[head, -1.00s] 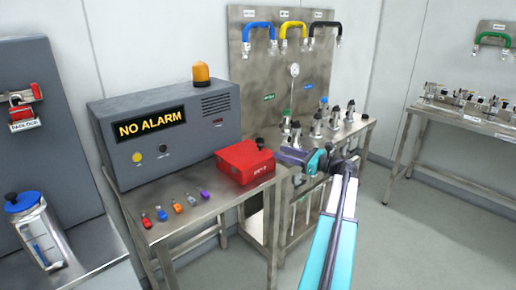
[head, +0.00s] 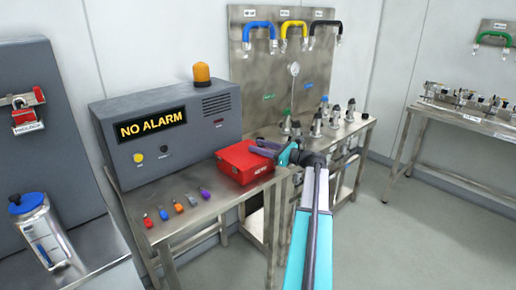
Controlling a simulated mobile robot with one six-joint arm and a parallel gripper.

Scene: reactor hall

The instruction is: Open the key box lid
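The red key box (head: 240,165) sits on the right part of the metal table in the head view, in front of the grey alarm unit. Its lid looks shut, and a pale label shows on its front. My gripper (head: 262,147) is over the box's back right corner and points left. It covers the spot where a small dark knob showed earlier. I cannot tell whether the fingers touch the lid or hold the knob, nor whether they are open or shut.
The grey unit reading NO ALARM (head: 170,125), with an orange beacon (head: 201,72), stands behind the box. Several coloured key tags (head: 179,208) lie in front on the table. Dark-topped fittings (head: 316,124) stand on the bench to the right. The floor at right is clear.

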